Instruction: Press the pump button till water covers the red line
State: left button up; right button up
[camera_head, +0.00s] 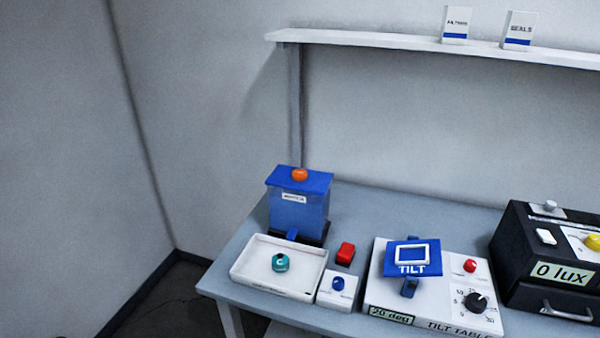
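A blue button (338,284) sits on a small white box (333,300) at the front of the table, and it may be the pump button. Behind it stands a blue tank (298,212) with a blue lid, an orange knob (300,175) on top and a small white label. A blue spout (292,235) sticks out at its front base. A white tray (240,275) lies below the spout, with a teal round piece (280,262) marked C inside. I cannot make out a red line or a water level. Neither of my grippers is in view.
A red block (345,252) sits beside the tray. The tilt table (384,298) with a blue plate, red button and black dial is right of it. A black box reading 0 lux (515,260) stands far right. A shelf (400,42) holds two small boxes.

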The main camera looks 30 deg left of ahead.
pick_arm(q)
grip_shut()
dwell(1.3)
